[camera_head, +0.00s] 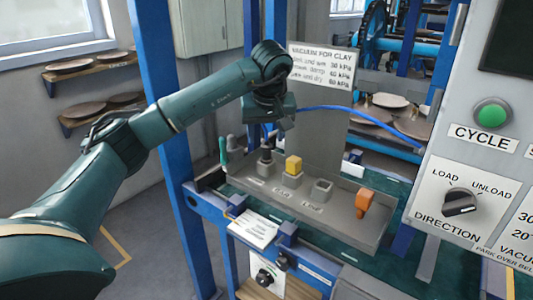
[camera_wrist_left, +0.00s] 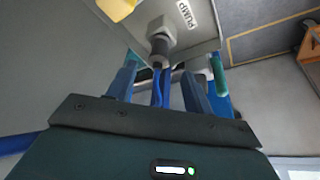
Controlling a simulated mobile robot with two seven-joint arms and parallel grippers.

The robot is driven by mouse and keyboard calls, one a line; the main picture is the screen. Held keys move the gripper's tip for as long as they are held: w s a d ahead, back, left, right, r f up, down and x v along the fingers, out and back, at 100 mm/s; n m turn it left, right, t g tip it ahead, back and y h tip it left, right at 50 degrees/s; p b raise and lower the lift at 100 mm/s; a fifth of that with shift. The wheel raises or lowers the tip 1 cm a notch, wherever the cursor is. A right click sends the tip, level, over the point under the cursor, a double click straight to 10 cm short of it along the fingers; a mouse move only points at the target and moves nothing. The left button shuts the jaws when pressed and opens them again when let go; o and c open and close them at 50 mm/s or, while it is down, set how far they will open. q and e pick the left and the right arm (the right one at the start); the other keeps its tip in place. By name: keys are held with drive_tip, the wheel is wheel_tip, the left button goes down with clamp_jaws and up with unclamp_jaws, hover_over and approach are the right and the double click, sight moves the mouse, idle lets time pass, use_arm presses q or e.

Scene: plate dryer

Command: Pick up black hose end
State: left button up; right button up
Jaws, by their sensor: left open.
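The black hose end (camera_head: 266,152) stands in the leftmost grey socket of the tray in the head view. In the left wrist view the black hose end (camera_wrist_left: 160,46) sits at a grey hex fitting beside the PUMP label, with blue hose running from it toward my gripper. My left gripper (camera_head: 267,130) is above it, pointing down. In the left wrist view my left gripper (camera_wrist_left: 157,84) is open, its fingers on either side of the blue hose with gaps showing. Contact with the hose end cannot be told. My right gripper is not in view.
The grey tray (camera_head: 330,222) also holds a yellow block (camera_head: 293,164), an empty-looking grey socket (camera_head: 322,190) and an orange fitting (camera_head: 363,202). A green handle (camera_head: 222,150) stands at the left. A blue post (camera_head: 165,130) and control panel (camera_head: 470,170) flank the tray.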

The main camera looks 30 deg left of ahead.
sight(267, 140)
use_arm(q)
drive_tip(key=x, duration=0.3)
drive_tip(key=shift+w+f, duration=0.2)
drive_tip(key=shift+w, duration=0.05)
drive_tip(key=c, duration=1.1)
